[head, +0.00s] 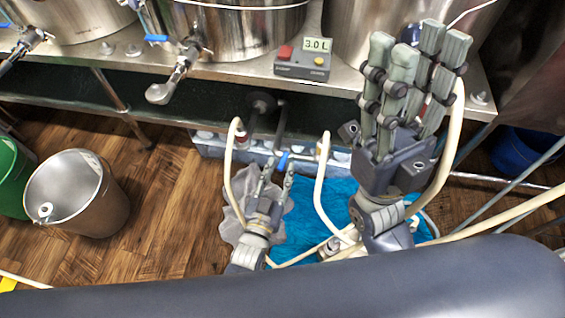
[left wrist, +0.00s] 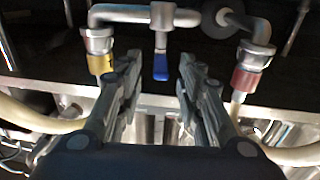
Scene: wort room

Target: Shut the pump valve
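The pump valve (left wrist: 162,18) sits in a metal pipe (left wrist: 120,14) between a yellow-ringed hose fitting (left wrist: 100,62) and a red-ringed one (left wrist: 250,78). Its blue lever (left wrist: 161,66) points down in the left wrist view, across the line of the pipe. In the head view the blue lever (head: 283,161) shows below the steel bench, by the fingertips. My left gripper (head: 278,176) is open, with its fingers (left wrist: 157,75) on either side of the lever, a gap showing on each side. My right gripper (head: 412,58) is raised, open and empty.
A steel bench (head: 235,73) carries kettles with taps and a 3.0 L display box (head: 302,65). Pale hoses (head: 321,185) run beside my left gripper. A grey cloth (head: 232,222) and blue mat (head: 333,192) lie below. A metal bucket (head: 105,205) stands left on the wooden floor.

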